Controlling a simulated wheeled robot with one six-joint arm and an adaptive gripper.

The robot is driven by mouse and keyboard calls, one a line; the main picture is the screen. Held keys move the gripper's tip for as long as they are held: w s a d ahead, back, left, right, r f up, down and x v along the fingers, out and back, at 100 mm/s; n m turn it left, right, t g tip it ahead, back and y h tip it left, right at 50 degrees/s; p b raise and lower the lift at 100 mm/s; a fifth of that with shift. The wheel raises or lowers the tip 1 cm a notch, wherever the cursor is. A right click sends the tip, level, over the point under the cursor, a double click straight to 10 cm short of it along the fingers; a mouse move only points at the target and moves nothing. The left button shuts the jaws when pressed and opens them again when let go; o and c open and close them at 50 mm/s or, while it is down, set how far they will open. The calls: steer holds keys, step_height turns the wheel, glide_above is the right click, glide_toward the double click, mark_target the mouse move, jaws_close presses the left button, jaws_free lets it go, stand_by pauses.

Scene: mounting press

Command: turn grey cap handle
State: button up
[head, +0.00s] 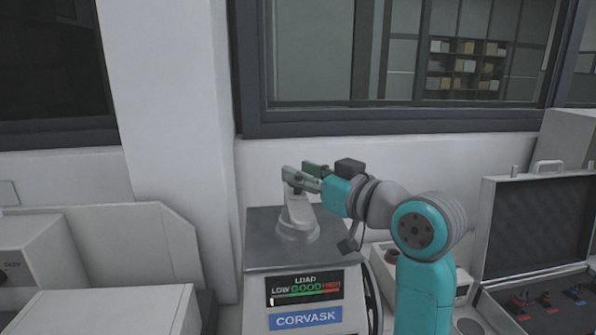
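The grey cap (298,225) sits on top of the press (262,256), with a round base and a narrow upright part rising from it. My gripper (297,175) is at the top of this upright part, reaching in from the right. Its fingers point left and lie close to the handle's top, partly hiding it. I cannot tell whether they are closed on the handle or only beside it. The load display (305,289) on the press front reads LOW, GOOD and HIGH, with a small white mark near the low end.
An open case (532,228) with several small red and blue items stands at the right. A pale machine (110,312) is at the left. A wall and window (400,60) are behind the press.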

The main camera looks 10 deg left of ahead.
steer(key=shift+w+a, duration=0.45)
steer(key=shift+a, duration=0.15)
jaws_close()
